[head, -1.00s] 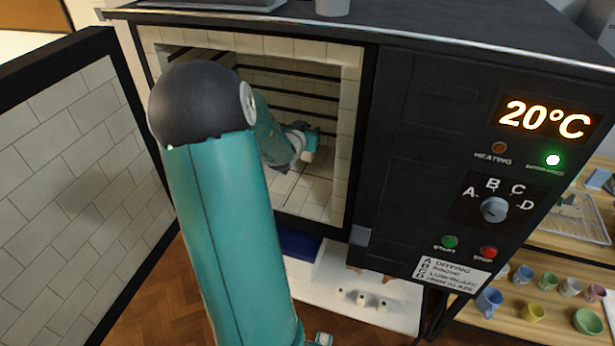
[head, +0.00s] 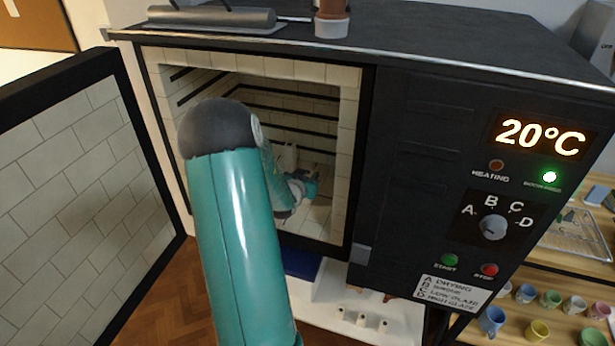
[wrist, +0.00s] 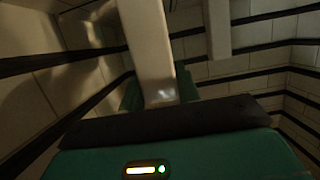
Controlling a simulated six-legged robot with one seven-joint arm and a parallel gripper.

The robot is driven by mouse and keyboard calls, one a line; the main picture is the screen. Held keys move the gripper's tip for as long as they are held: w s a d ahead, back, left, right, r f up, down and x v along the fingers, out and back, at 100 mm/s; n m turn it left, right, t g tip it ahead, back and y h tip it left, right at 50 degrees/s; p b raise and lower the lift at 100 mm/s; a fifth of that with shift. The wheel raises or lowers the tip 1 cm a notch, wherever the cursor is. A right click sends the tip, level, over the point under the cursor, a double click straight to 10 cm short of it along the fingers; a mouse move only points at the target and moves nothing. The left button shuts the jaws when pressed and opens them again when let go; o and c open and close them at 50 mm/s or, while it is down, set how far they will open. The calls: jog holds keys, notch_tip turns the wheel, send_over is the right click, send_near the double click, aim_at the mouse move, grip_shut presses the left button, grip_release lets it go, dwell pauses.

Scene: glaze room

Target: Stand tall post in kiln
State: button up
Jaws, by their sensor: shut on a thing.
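The kiln (head: 368,150) stands open, and my arm reaches through its front opening. My gripper (head: 311,186) is low inside the chamber, toward the right side. In the wrist view a long pale post (wrist: 150,50) rises from between the teal fingers of my gripper (wrist: 160,98), which are shut on it. Its gripped end is hidden, and I cannot tell whether it touches the kiln floor. A second pale post (wrist: 218,30) shows farther off, apart from the held one. In the head view pale upright shapes show beside my gripper, partly hidden by my arm.
The kiln door (head: 75,190) is swung open to the left. Tiled walls with dark grooves enclose my gripper. The control panel (head: 490,215) is right of the opening and reads 20°C. Several cups stand on a wooden shelf (head: 545,255) at right.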

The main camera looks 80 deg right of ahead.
jog(key=shift+f, duration=0.15)
jog(key=o, duration=1.1)
jog(key=v, duration=1.2)
jog(key=shift+r, duration=0.2)
jog(key=shift+w, duration=0.1)
